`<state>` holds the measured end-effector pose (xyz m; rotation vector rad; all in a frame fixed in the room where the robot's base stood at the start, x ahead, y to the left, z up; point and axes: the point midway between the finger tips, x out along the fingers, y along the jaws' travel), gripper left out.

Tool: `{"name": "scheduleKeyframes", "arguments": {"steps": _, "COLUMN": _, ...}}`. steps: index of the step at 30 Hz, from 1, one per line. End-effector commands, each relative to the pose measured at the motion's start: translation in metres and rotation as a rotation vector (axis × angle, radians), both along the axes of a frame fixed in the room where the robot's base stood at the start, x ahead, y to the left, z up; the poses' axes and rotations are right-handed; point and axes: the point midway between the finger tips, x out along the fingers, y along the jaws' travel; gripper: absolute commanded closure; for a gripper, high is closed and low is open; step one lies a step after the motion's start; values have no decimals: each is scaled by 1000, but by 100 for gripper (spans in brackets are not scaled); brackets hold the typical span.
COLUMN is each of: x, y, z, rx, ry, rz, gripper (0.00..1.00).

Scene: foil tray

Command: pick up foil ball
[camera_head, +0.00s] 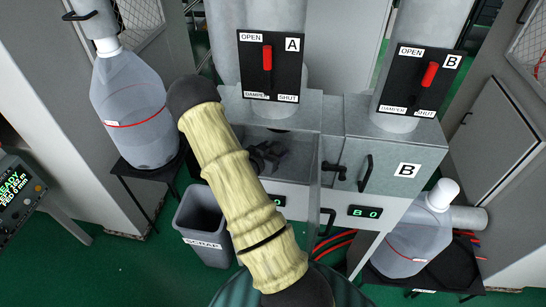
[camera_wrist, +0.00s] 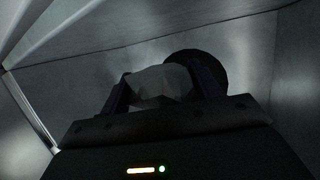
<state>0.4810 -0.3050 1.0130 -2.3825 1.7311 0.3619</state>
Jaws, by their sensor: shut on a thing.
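The foil ball (camera_wrist: 160,82) is a pale grey, crumpled lump in the dim wrist view. My gripper (camera_wrist: 163,88) is shut on it, with one dark finger on each side. In the head view my gripper (camera_head: 266,157) is inside the open left compartment (camera_head: 300,170) of the metal cabinet, under damper A. I cannot make out the ball there. A dark round shape (camera_wrist: 205,62) shows behind the ball in the wrist view; I cannot tell what it is.
Metal walls (camera_wrist: 270,50) surround my gripper. Compartment B's door (camera_head: 385,165) is shut at the right. A grey scrap bin (camera_head: 205,225) stands below left. A jug (camera_head: 130,110) stands on a stand at the left, another jug (camera_head: 415,240) at lower right.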

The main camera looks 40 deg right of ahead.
Motion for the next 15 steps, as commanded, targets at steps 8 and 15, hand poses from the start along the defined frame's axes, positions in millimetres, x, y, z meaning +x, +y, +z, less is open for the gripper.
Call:
{"name": "scheduleKeyframes", "arguments": {"steps": 8, "x": 1, "y": 1, "z": 44, "rx": 1, "ry": -6, "rz": 2, "gripper": 60}}
{"name": "scheduleKeyframes", "arguments": {"steps": 15, "x": 0, "y": 0, "z": 65, "rx": 0, "ry": -2, "rz": 2, "gripper": 60}}
